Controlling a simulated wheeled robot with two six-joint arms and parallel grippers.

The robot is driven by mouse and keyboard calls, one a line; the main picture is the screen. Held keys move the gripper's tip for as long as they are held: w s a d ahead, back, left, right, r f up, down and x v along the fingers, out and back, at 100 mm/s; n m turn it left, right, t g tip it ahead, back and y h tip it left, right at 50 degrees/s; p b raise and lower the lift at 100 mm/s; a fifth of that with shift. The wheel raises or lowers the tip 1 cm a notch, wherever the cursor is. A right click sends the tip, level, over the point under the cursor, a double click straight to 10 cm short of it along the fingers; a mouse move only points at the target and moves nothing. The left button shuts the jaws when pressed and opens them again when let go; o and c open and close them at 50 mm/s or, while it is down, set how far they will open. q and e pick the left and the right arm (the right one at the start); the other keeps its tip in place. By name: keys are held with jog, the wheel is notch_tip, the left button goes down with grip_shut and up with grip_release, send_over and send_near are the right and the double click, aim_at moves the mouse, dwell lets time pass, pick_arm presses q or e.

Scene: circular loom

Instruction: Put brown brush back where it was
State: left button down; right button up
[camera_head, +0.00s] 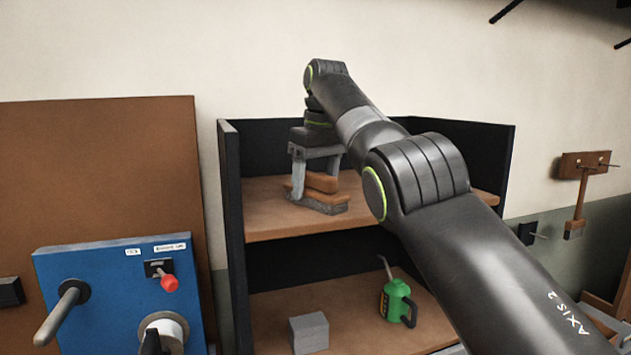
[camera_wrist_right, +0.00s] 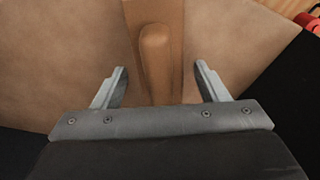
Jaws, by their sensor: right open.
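The brown brush (camera_head: 322,182) sits on the upper shelf (camera_head: 268,212) of the black-sided cabinet, with its grey bristle part at the bottom. My right gripper (camera_head: 316,183) reaches down over it from above, open, with a finger at either side. In the right wrist view the brush's brown handle (camera_wrist_right: 156,60) lies between the two open fingertips (camera_wrist_right: 161,85), with a gap visible on each side. The bristles are hidden in that view. My left gripper is not in view.
The lower shelf holds a grey block (camera_head: 309,333) and a green oil can (camera_head: 397,302). A blue panel (camera_head: 105,285) with a lever and a red knob stands at left. A brown wooden tool (camera_head: 582,185) hangs on the right wall. The upper shelf's left part is free.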

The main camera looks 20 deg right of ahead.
aim_at(322, 174)
notch_tip(322, 174, up, 12)
jog(key=s+p, duration=0.1)
jog(key=p, duration=0.7)
jog(key=shift+s+d, duration=0.35)
jog(key=shift+d, duration=0.05)
jog(key=shift+f, duration=0.15)
